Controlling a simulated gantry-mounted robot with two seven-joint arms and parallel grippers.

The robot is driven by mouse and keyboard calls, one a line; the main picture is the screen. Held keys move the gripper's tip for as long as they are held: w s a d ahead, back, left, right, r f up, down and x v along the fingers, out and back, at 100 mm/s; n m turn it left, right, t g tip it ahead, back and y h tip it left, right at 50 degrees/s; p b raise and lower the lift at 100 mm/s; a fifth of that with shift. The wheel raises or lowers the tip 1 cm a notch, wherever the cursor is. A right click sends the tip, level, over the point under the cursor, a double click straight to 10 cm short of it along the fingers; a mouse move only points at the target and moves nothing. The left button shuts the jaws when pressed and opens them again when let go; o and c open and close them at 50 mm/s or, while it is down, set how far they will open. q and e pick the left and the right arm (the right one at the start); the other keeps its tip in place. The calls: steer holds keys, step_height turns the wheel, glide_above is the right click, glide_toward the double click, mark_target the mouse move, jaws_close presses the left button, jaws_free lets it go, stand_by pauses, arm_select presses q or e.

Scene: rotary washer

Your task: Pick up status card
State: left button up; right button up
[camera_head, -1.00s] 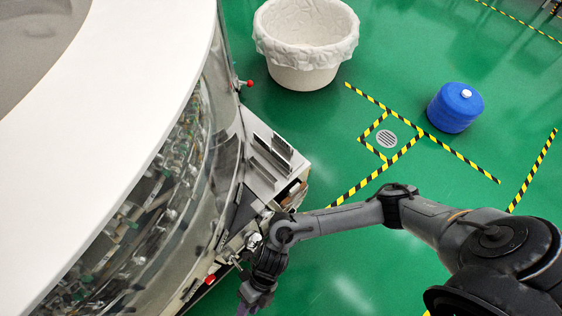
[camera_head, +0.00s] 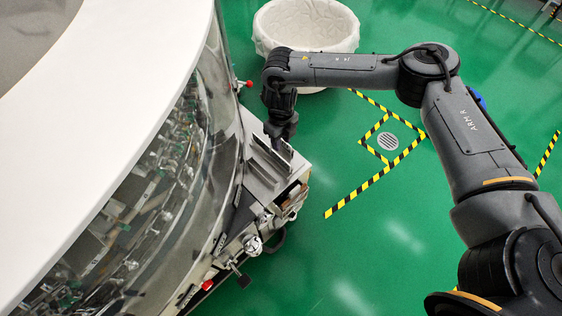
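My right gripper (camera_head: 283,133) points down over the far end of a metal holder with upright grey plates (camera_head: 268,158) on the washer's side shelf. The gripper's fingertips are small and dark here, and I cannot tell whether they touch a plate or how far apart they are. The status card cannot be told apart from the upright plates at this size. My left gripper is out of view.
The large round washer (camera_head: 100,90) with its white rim fills the left side. A lined white bin (camera_head: 305,22) stands behind my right arm. A blue container (camera_head: 479,100) is mostly hidden by the arm. Green floor with striped tape is clear at the lower middle.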

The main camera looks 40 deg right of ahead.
steer(key=b, duration=0.2)
glide_above(281, 158)
step_height(281, 158, down, 5)
steer(key=shift+w+d+f, duration=0.1)
steer(key=shift+f+b, duration=0.85)
steer(key=shift+f, duration=1.75)
jaws_close()
